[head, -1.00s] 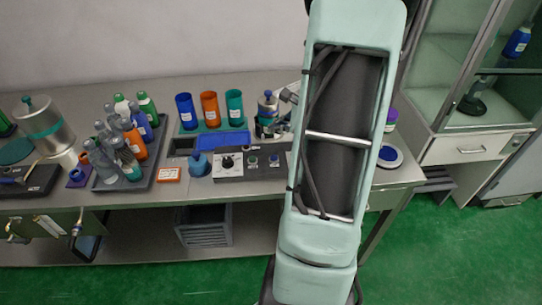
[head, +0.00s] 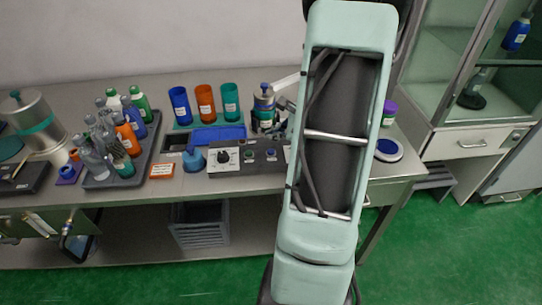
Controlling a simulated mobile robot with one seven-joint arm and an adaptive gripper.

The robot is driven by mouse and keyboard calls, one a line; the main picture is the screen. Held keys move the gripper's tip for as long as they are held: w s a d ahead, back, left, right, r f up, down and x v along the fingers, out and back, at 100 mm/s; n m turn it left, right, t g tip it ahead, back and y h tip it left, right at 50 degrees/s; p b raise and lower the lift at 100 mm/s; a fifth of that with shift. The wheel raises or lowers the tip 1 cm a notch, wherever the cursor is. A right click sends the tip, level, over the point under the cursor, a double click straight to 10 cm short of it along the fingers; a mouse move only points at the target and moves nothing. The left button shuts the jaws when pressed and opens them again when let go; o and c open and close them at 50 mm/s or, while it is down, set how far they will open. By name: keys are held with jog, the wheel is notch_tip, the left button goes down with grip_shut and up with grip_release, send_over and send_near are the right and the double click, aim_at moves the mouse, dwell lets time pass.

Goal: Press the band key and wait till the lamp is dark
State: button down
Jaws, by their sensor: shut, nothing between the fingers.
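A dark grey control panel (head: 259,165) lies along the front of the steel bench, left of my arm. It carries a white plate with a black knob (head: 223,157), a green button (head: 249,156) and a blue button (head: 270,154). Their labels are too small to read, so I cannot tell which is the band key. No lit lamp can be made out. The right end of the panel is hidden behind my arm. My arm fills the middle right of the view, and my gripper does not show.
Blue, orange and teal cups (head: 205,103) stand behind the panel, with a metal canister (head: 263,108) to their right. A blue-topped piece (head: 194,160) stands left of the knob. A bottle tray (head: 147,160) is further left. A glass cabinet (head: 455,90) stands at right.

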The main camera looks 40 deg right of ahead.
aim_at(273, 152)
jog(key=shift+f+b, duration=1.25)
jog(key=shift+f, duration=0.35)
jog(key=shift+f, duration=0.1)
jog(key=shift+f+b, duration=0.3)
jog(key=shift+b, duration=0.35)
jog(key=shift+f+b, duration=0.45)
jog(key=shift+b, duration=0.1)
dwell(0.5)
jog(key=shift+r, duration=0.1)
jog(key=shift+r+p, duration=0.55)
jog(key=shift+r, duration=0.2)
jog(key=shift+r+p, duration=1.75)
jog(key=shift+r, duration=0.8)
dwell(1.2)
